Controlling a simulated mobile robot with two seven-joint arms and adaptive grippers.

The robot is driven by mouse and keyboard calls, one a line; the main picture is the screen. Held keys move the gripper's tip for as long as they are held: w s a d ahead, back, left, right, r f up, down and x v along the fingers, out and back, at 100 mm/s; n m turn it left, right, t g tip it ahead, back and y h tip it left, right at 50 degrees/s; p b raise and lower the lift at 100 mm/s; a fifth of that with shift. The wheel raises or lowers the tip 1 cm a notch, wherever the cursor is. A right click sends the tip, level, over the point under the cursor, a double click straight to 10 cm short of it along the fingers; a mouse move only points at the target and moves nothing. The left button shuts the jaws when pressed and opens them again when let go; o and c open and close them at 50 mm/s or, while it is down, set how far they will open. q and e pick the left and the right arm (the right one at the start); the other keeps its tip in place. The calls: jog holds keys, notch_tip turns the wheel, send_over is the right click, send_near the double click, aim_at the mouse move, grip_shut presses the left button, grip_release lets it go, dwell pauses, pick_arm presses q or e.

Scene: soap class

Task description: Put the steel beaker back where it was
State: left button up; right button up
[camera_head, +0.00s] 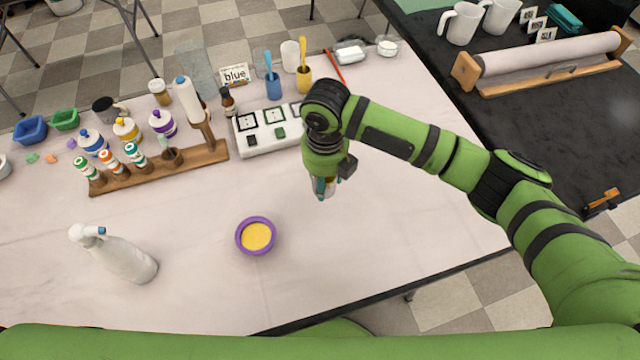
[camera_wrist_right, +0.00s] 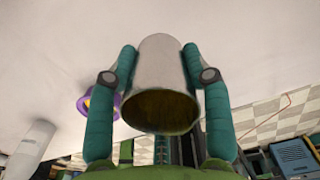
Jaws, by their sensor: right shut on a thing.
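The steel beaker (camera_wrist_right: 160,75) sits between the two teal fingers of my right gripper (camera_wrist_right: 160,72) in the right wrist view. Its open mouth faces the camera and its inside looks dark yellowish. In the head view my right gripper (camera_head: 325,188) points down over the table, right of the purple bowl. There the arm and fingers hide most of the beaker, so I cannot tell its gap to the table. My left gripper is not in view.
A purple bowl (camera_head: 256,236) with yellow contents stands left of my right gripper. A white bottle (camera_head: 122,262) is at the front left. A wooden rack (camera_head: 165,172) with several bottles and a white tray (camera_head: 268,141) are behind. The table's front right is clear.

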jog(key=shift+w+a+f, duration=0.35)
jog(key=shift+w+a, duration=0.05)
jog(key=shift+a, duration=0.05)
jog(key=shift+f+p, duration=0.35)
jog(key=shift+f, duration=1.65)
jog(key=shift+f, duration=0.2)
jog(key=o, duration=1.3)
jog(key=shift+c, duration=0.2)
notch_tip(320, 180, up, 12)
jog(key=shift+r+b, duration=0.2)
jog(key=shift+b, duration=0.2)
